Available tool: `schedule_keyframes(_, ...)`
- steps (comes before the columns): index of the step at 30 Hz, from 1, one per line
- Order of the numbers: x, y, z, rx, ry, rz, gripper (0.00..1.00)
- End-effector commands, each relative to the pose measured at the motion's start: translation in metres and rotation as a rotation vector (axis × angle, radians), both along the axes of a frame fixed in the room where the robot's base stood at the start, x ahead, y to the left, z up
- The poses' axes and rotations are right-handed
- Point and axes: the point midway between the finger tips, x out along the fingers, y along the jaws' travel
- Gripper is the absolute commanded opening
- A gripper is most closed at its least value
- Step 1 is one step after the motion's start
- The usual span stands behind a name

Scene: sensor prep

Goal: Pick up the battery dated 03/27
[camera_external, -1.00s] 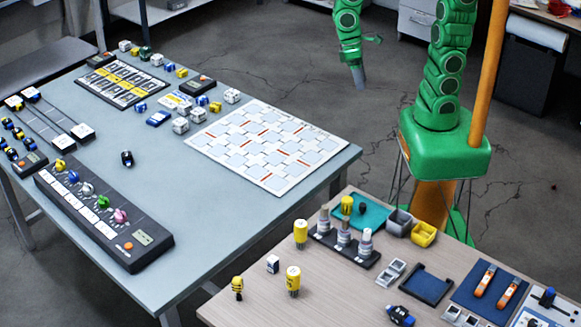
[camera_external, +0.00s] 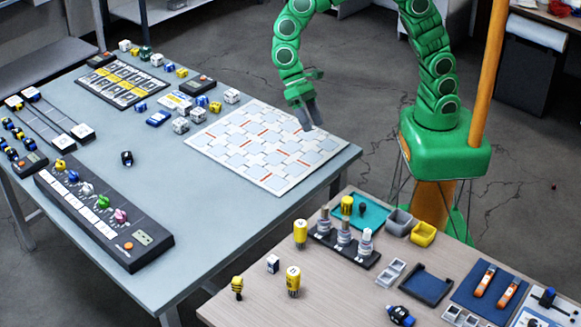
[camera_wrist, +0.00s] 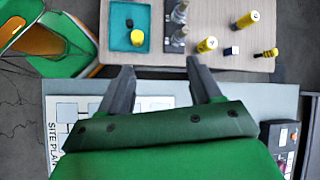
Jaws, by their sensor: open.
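Several yellow cylinders that look like batteries are on the wooden table; no date is readable. One yellow cylinder (camera_external: 300,233) stands left of a dark rack and also shows in the wrist view (camera_wrist: 207,45). A second yellow cylinder (camera_external: 293,281) stands nearer the front and also shows in the wrist view (camera_wrist: 248,19). A third yellow cylinder (camera_external: 347,205) is at the teal tray (camera_external: 375,214) and also shows in the wrist view (camera_wrist: 137,38). My gripper (camera_external: 309,117) is open and empty above the grey table's site-plan board, apart from all the cylinders; its fingers also show in the wrist view (camera_wrist: 159,71).
The dark rack (camera_external: 332,248) holds several grey metal pieces. A white block (camera_external: 272,263) and a small yellow-and-black piece (camera_external: 237,287) stand near the cylinders. Grey (camera_external: 398,222) and yellow (camera_external: 423,233) bins sit right of the tray. The site-plan board (camera_external: 240,150) lies flat.

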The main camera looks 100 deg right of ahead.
Motion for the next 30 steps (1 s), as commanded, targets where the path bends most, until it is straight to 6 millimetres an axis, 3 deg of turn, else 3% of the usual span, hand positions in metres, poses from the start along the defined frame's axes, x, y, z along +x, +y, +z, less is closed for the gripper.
schedule_keyframes(12,0.058,0.063,-0.044,0.075,0.124,-0.105,0.64)
schedule_keyframes(30,0.118,0.150,-0.121,0.170,0.315,-0.245,0.64)
